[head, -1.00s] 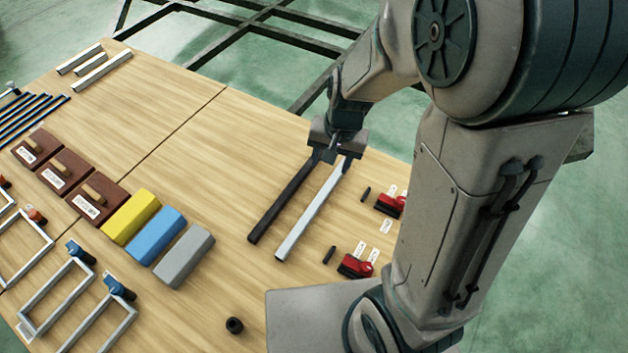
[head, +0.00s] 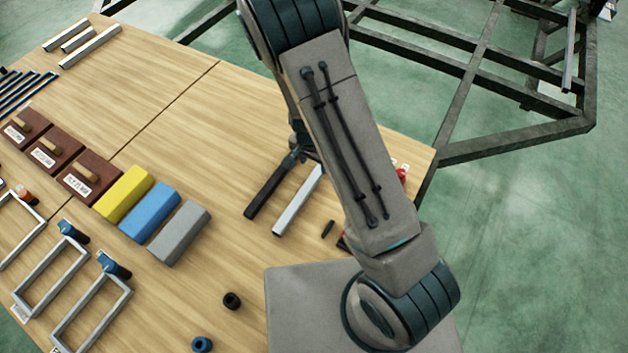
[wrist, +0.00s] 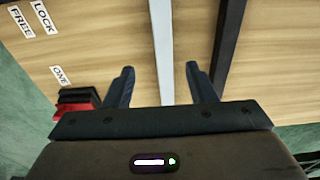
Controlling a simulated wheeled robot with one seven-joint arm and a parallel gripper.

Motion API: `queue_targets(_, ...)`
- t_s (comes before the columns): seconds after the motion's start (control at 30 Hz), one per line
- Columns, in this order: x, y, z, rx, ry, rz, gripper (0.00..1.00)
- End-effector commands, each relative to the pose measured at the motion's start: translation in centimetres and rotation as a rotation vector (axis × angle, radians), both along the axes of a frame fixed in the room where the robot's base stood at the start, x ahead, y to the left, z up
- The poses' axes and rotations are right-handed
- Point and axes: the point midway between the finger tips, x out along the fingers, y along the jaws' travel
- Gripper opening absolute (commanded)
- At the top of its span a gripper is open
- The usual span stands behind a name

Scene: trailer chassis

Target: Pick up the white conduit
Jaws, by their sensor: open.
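The white conduit (head: 299,202) is a long pale bar lying on the wooden table, beside a parallel black bar (head: 268,191). In the wrist view the white conduit (wrist: 162,45) runs up the middle, and its near end passes between the two fingers of my gripper (wrist: 160,85). The fingers are open and apart from its sides. The black bar (wrist: 228,40) lies to the right, just outside the right finger. In the head view my arm hides most of the gripper and the far end of the white conduit. I cannot tell how high the fingers are above it.
A red clamp-like item (wrist: 77,98) lies left of my gripper in the wrist view, near labels reading FREE, LOCK and ONE. Yellow (head: 123,193), blue (head: 150,212) and grey (head: 180,234) blocks stand left of the bars. A dark metal frame (head: 470,70) stands beyond the table.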

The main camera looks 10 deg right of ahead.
Motion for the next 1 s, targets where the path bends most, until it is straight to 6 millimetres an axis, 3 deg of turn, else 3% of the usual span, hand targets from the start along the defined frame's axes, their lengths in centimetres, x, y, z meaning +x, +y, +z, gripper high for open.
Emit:
queue_targets(0.1,0.2,-0.2,-2.3,0.000,0.001,-0.001,0.51)
queue_targets(0.37,0.4,-0.2,-3.8,0.001,0.001,0.000,0.51)
queue_targets(0.7,1.1,-0.2,-8.3,0.001,0.001,0.000,0.51)
queue_targets(0.97,1.1,-0.2,-8.5,0.002,0.000,0.002,0.51)
queue_targets(1.0,1.1,-0.2,-8.5,0.002,0.000,0.002,0.40)
